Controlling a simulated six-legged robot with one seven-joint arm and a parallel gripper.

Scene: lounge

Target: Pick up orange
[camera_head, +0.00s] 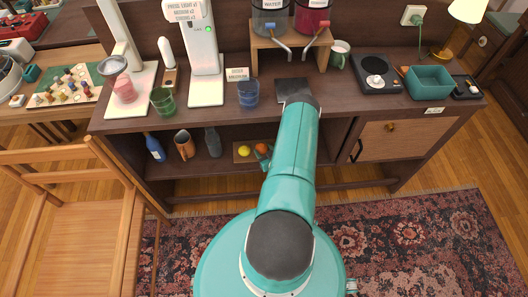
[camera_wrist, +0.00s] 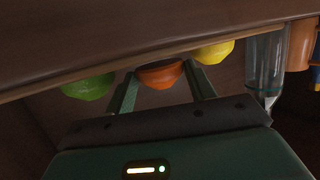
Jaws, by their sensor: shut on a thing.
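The orange (camera_head: 261,148) is on the lower shelf of the counter, just right of a yellow lemon (camera_head: 244,151), over or at a small wooden board (camera_head: 238,158). In the wrist view, which looks upside down, the orange (camera_wrist: 160,75) sits between the two fingers of my gripper (camera_wrist: 162,82). The fingers are shut on it. It looks in line with the other fruits; I cannot tell whether it touches the board. My arm hides part of the gripper in the head view.
A green fruit (camera_wrist: 88,87) and the lemon (camera_wrist: 214,52) flank the fingers closely. A dark bottle (camera_head: 213,142), a copper mug (camera_head: 184,145) and a blue bottle (camera_head: 154,147) stand left on the shelf. The countertop (camera_head: 330,100) is close above; a cabinet door (camera_head: 395,140) is right.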

